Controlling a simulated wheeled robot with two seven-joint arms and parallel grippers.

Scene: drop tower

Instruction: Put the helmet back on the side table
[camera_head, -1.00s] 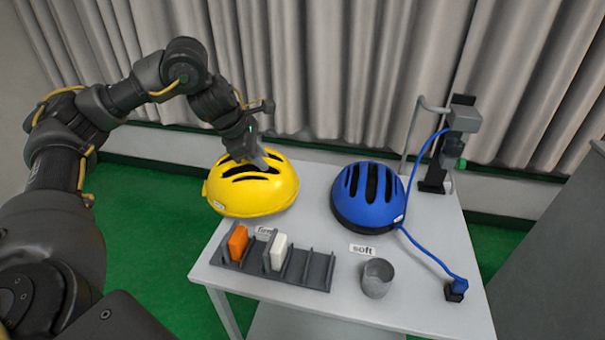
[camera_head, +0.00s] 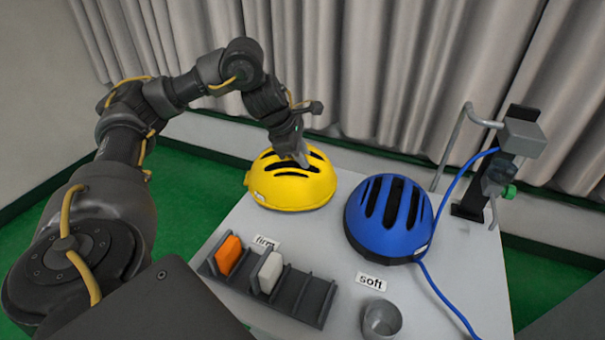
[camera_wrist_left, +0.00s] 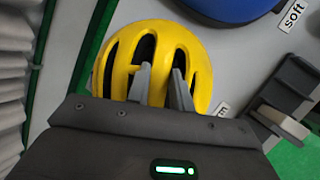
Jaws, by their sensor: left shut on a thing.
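The yellow helmet (camera_head: 291,186) is at the back left of the grey table (camera_head: 240,215), just behind the "firm" label. It also shows in the left wrist view (camera_wrist_left: 122,62). My left gripper (camera_head: 303,160) reaches down onto its top from behind. Its two fingers (camera_wrist_left: 161,85) are at the vent slots, shut on a rib of the shell. I cannot tell whether the helmet touches the table. The blue helmet (camera_head: 388,215) sits to the right, behind the "soft" label. My right gripper is not in view.
A dark rack (camera_head: 300,295) at the front holds an orange block (camera_head: 229,255) and a white block (camera_head: 270,271). A grey cup (camera_head: 381,319) stands near the front. A blue cable (camera_head: 445,296) runs past the blue helmet to a clamp stand (camera_head: 503,165) at the back right.

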